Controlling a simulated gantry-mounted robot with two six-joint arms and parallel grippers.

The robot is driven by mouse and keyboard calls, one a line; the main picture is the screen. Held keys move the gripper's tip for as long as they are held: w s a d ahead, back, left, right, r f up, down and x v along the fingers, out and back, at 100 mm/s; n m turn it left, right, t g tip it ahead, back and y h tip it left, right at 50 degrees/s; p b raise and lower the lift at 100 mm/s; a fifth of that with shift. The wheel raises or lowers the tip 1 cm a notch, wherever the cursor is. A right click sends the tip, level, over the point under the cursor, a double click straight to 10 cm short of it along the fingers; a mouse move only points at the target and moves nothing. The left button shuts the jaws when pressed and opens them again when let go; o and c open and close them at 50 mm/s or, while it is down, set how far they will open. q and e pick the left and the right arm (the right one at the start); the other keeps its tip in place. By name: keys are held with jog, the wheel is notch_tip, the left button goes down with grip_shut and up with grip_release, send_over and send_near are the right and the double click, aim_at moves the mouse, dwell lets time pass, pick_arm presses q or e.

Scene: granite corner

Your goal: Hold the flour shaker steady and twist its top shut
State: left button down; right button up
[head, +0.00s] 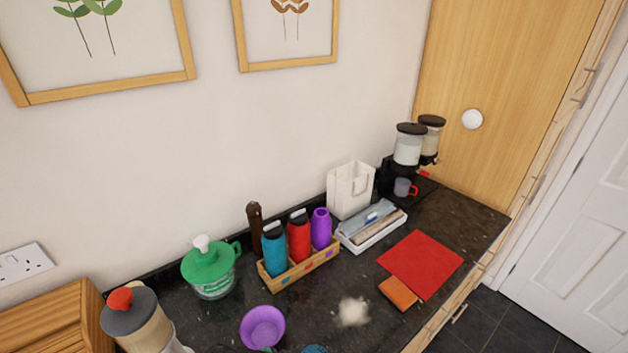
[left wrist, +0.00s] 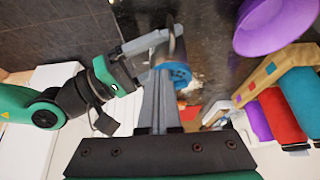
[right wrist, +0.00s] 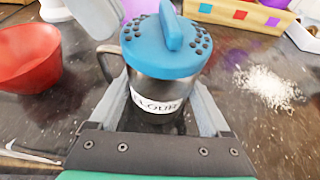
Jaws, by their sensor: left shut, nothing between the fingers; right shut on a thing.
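The flour shaker (right wrist: 155,98) has a dark body with a handle, a white FLOUR label and a blue top (right wrist: 165,48) with a raised grip bar and dark holes. My right gripper (right wrist: 160,118) is shut on its body, one finger on each side. My left gripper (left wrist: 160,75) is shut and empty, its fingertips close to the blue top (left wrist: 180,74); I cannot tell if they touch. A grey part of it shows at the upper left of the right wrist view. In the head view only a sliver of the blue top (head: 315,349) shows at the bottom edge.
A purple bowl (head: 262,327), a wooden crate (head: 300,269) of bottles and a green-lidded jar (head: 212,270) stand behind. Spilled flour (head: 352,311) lies right of the bowl. A red bowl (right wrist: 28,58) is left of the shaker. A red mat (head: 420,263) lies at the right.

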pick_arm(q)
notch_tip(320, 180, up, 6)
jog(key=shift+f, duration=0.1)
jog(key=shift+w, duration=0.1)
notch_tip(320, 180, down, 6)
jog(key=w+a, duration=0.2)
dwell(0.9)
jog(key=shift+w+d, duration=0.2)
jog(key=shift+d, duration=0.35)
dwell(1.1)
